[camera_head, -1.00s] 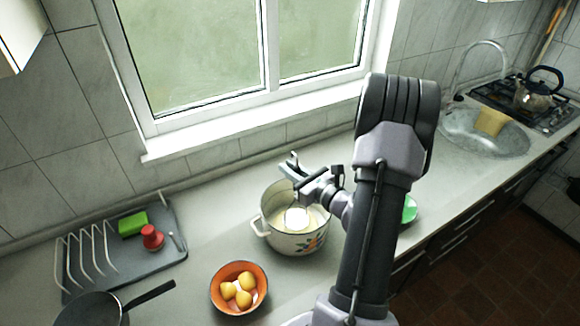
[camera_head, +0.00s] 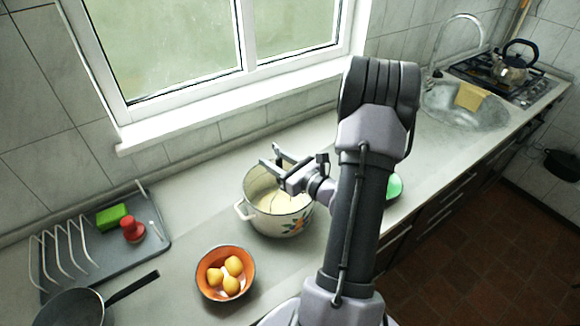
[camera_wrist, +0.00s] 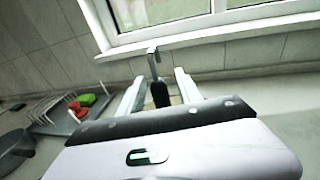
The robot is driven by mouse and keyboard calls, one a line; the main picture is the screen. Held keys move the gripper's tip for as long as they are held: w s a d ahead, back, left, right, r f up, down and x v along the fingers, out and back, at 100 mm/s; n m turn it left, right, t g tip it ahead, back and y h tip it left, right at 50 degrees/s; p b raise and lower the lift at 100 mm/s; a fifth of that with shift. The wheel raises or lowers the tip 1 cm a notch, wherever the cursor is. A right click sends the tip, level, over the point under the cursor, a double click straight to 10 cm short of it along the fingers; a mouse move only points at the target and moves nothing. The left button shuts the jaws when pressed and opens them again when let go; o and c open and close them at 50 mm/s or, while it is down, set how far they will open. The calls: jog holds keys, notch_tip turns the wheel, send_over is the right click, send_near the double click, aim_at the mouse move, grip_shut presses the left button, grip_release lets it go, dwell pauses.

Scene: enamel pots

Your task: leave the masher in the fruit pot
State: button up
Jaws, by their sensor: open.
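The fruit pot (camera_head: 285,222), a white enamel pot with a coloured pattern, stands on the counter with pale contents. My gripper (camera_head: 271,158) is above its far side, with its two fingers apart. In the wrist view a dark handle with a grey hooked end, likely the masher's (camera_wrist: 159,92), stands upright between the open fingers (camera_wrist: 158,88). I cannot tell whether a finger touches it. Thin lines inside the pot may be the masher's lower part. My arm hides the pot's right side.
An orange bowl of yellow fruit (camera_head: 225,285) stands in front left of the pot. A grey dish rack (camera_head: 75,270) with a green sponge (camera_head: 112,216) and a dark pan (camera_head: 75,310) are further left. A green item (camera_head: 394,187) is partly behind my arm. The window wall is close behind.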

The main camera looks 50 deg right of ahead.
jog(key=s+a+r+p, duration=0.1)
jog(key=s+a+r, duration=0.1)
jog(key=s, duration=1.4)
jog(key=w+a+r+n+g+y+b, duration=0.1)
jog(key=w+a+n+g+y+b, duration=0.1)
jog(key=w+a+n+g+y, duration=0.45)
jog(key=w+a+r+n+g+y+b, duration=0.1)
jog(key=a+n+y, duration=0.45)
jog(key=a, duration=0.75)
jog(key=s+a+r+n+g+h+b, duration=0.1)
jog(key=s+a+n+g+h+b, duration=0.1)
jog(key=a+n, duration=0.5)
jog(key=s+a+r+n+g+h+b, duration=0.1)
jog(key=a+n+h, duration=0.5)
jog(key=n, duration=0.7)
jog(key=shift+s+a+r+n+g+b, duration=0.4)
jog(key=shift+s+a+r+b, duration=0.35)
jog(key=shift+s+a+b, duration=0.7)
jog(key=shift+s+d+p, duration=0.2)
jog(key=shift+d+p, duration=0.05)
jog(key=shift+p, duration=0.05)
